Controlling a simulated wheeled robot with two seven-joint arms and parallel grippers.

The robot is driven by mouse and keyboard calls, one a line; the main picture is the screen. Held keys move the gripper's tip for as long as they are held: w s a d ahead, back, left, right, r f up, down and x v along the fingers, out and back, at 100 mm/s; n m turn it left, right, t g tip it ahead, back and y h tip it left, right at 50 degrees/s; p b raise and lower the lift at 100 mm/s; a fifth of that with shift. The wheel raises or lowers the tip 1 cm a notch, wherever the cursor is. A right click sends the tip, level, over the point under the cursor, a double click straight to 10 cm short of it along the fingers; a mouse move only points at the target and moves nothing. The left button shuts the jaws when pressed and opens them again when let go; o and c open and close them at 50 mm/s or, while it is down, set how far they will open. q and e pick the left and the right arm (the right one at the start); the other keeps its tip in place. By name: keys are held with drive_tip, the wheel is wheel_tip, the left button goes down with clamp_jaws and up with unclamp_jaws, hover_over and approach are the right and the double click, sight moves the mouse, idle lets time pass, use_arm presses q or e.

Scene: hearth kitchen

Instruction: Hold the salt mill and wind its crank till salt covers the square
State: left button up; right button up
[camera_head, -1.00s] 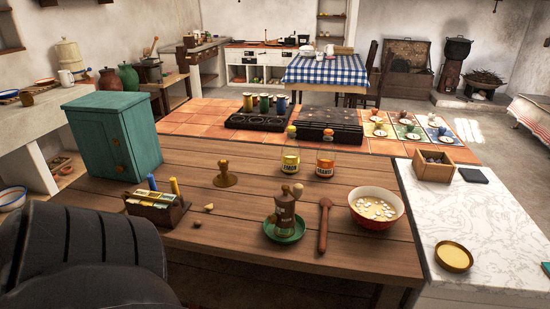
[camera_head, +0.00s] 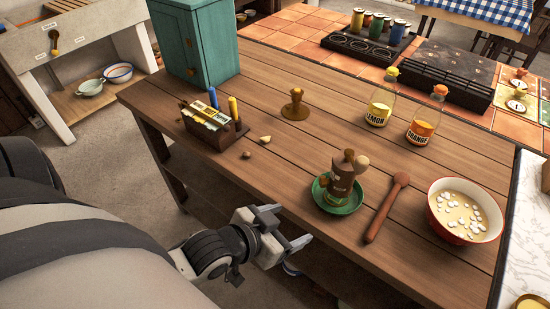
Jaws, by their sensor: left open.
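The salt mill (camera_head: 341,183), brown with a crank and knob at its top, stands upright in a green dish (camera_head: 324,204) near the table's front edge. No marked square can be made out; the mill hides part of the dish. My left gripper (camera_head: 291,226) is open and empty, off the table's front edge, to the left of and nearer than the mill, apart from it. My right gripper is out of view.
A wooden spoon (camera_head: 386,208) lies right of the mill, then a red bowl (camera_head: 436,212) with white pieces in liquid. Lemon (camera_head: 379,108) and orange (camera_head: 424,125) bottles stand behind. A wooden box (camera_head: 210,134) sits left.

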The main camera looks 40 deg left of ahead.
use_arm(q)
drive_tip(key=m+t+h, duration=0.1)
approach(337, 172)
drive_tip(key=shift+t+h, duration=0.3)
drive_tip(key=b+x, duration=0.2)
drive_tip(key=x, duration=0.2)
drive_tip(key=b+x, duration=0.2)
drive_tip(key=x, duration=0.3)
drive_tip(key=f+b+x, duration=0.1)
drive_tip(key=b+x, duration=0.2)
drive_tip(key=x, duration=0.1)
drive_tip(key=shift+w+a+f, duration=0.1)
drive_tip(key=shift+a+f, duration=0.05)
drive_tip(key=shift+a, duration=0.1)
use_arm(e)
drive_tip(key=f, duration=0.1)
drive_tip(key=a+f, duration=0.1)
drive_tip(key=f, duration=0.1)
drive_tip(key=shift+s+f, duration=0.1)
